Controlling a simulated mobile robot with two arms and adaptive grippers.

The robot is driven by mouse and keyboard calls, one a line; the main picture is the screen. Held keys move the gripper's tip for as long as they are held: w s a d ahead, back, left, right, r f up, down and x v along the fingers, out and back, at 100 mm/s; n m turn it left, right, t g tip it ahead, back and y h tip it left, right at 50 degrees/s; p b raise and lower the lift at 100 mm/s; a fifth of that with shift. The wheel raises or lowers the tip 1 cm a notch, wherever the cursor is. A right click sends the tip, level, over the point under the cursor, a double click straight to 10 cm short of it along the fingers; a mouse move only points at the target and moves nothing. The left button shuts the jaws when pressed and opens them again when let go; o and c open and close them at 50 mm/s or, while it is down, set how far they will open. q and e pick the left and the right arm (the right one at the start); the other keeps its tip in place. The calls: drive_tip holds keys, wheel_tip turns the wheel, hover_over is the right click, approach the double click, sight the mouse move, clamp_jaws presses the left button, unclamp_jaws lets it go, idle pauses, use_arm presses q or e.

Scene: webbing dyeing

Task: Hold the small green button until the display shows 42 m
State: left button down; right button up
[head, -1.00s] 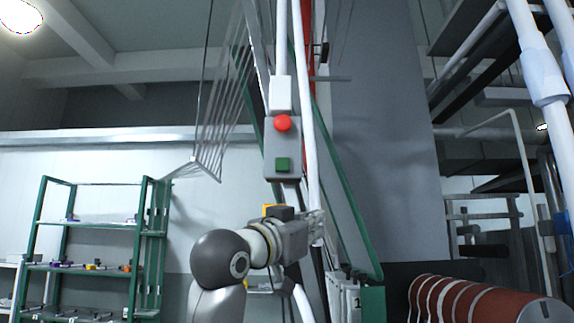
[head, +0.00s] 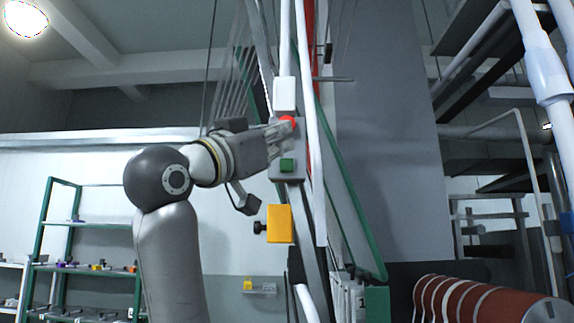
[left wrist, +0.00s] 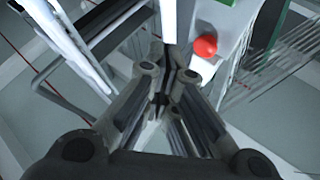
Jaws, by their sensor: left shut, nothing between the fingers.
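The small green button (head: 287,165) sits low on a grey control box (head: 290,177) on the machine's post. A red button (head: 288,120) sits above it on the same box and is partly covered by my left gripper in the head view. My left gripper (head: 284,132) is shut and empty, its tips at the box, level with or just below the red button and above the green one. In the left wrist view, the shut fingertips (left wrist: 165,74) are beside the red button (left wrist: 205,46); contact cannot be told. No readable display is in view. My right gripper is not in view.
A yellow box (head: 280,224) with a black knob is mounted below the control box. White pipes and a green frame (head: 345,205) run close beside the post. A green shelf rack (head: 85,270) stands left, and red-banded rolls (head: 470,303) lie at lower right.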

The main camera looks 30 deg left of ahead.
sight(287, 165)
use_arm(q)
drive_tip(key=w+a+p, duration=0.2)
drive_tip(key=w+a, duration=0.2)
drive_tip(key=w, duration=0.3)
drive_tip(key=shift+w+a+p, duration=0.2)
drive_tip(key=shift+a+p, duration=0.1)
drive_tip(key=shift+p, duration=0.05)
drive_tip(key=shift+w, duration=0.1)
idle(1.2)
drive_tip(key=shift+w+a, duration=0.25)
